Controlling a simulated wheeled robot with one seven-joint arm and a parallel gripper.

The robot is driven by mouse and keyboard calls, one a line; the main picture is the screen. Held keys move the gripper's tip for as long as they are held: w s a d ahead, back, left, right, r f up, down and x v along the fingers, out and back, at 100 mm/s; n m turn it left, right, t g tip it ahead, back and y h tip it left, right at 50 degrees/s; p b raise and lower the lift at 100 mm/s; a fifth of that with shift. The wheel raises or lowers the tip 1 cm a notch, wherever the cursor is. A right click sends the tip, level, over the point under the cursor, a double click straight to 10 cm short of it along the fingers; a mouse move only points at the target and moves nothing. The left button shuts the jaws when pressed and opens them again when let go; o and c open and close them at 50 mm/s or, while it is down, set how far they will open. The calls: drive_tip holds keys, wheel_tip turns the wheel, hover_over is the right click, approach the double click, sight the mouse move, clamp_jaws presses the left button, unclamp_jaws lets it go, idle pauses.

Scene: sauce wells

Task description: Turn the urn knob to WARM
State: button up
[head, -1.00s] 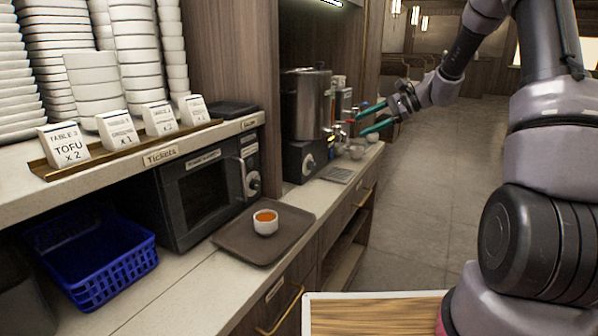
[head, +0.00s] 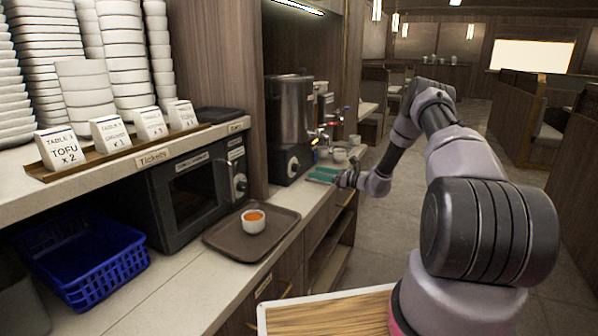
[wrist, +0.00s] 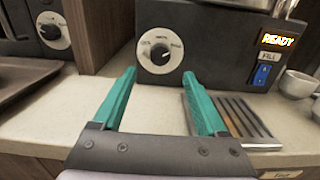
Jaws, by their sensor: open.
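The urn (head: 290,112) is a steel cylinder on a dark base at the back of the counter. Its knob (wrist: 160,54) shows in the wrist view as a dark knob on a white dial on the base's front, and small in the head view (head: 293,166). Dial labels are too small to read surely; the pointer setting is unclear. My gripper (wrist: 160,82) is open and empty, its two teal fingers pointing at the base, one on each side of the dial in the picture. The fingertips appear short of the knob, not touching it. In the head view the fingers (head: 322,174) are low over the counter.
A lit READY sign (wrist: 278,40) and blue FILL switch (wrist: 262,75) are right of the dial. A slotted drip tray (wrist: 235,120) lies below, with white cups (wrist: 298,84) beside it. The microwave's knob (wrist: 50,31) is left. A brown tray (head: 225,240) holds a sauce cup (head: 253,224).

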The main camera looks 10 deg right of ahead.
sight(298, 169)
drive_tip(key=x, duration=0.7)
drive_tip(key=shift+w+a, duration=0.25)
drive_tip(key=shift+a, duration=0.05)
drive_tip(key=shift+c, duration=0.3)
clamp_jaws()
drive_tip(key=shift+n, duration=0.3)
drive_tip(key=n, duration=0.5)
drive_tip(key=shift+d+n, duration=0.1)
drive_tip(key=shift+n, duration=0.2)
drive_tip(key=n, duration=0.5)
drive_tip(key=shift+n, duration=0.4)
